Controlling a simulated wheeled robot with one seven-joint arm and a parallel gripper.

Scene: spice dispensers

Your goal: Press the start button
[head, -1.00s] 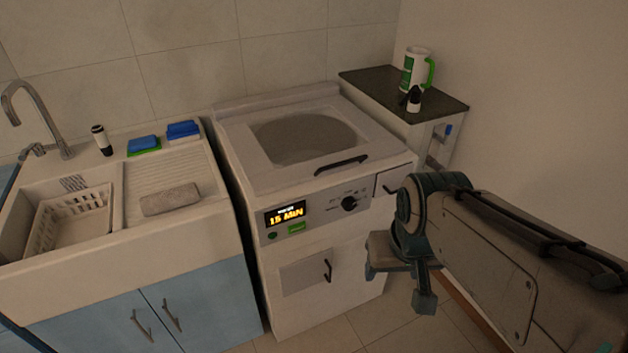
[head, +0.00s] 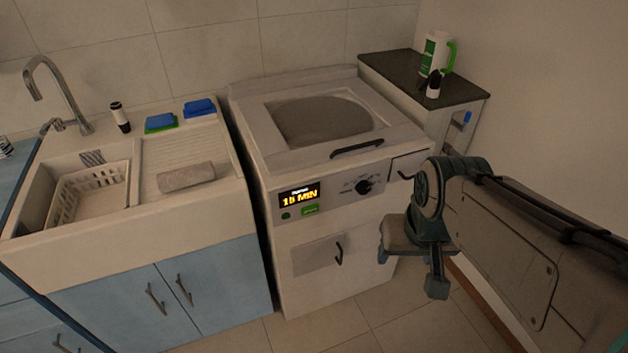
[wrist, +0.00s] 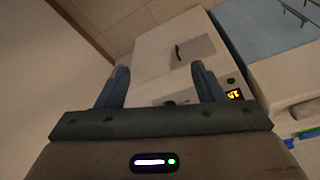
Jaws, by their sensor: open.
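A white top-loading washing machine (head: 300,240) stands in the middle of the head view, its lid shut. Its front panel has a lit display (head: 299,196) reading "15 MIN", a green button (head: 310,210) under it, a small round dark green button (head: 286,215) to the left, and a black knob (head: 364,186). My gripper (wrist: 158,88) is open and empty in the wrist view, its two fingers apart in front of the machine. In the head view my arm is right of the machine, apart from the panel. The display (wrist: 235,95) shows beside the right finger in the wrist view.
A sink unit (head: 200,225) with a basket (head: 95,190), sponges and a grey cloth stands left of the machine. The floor in front is clear.

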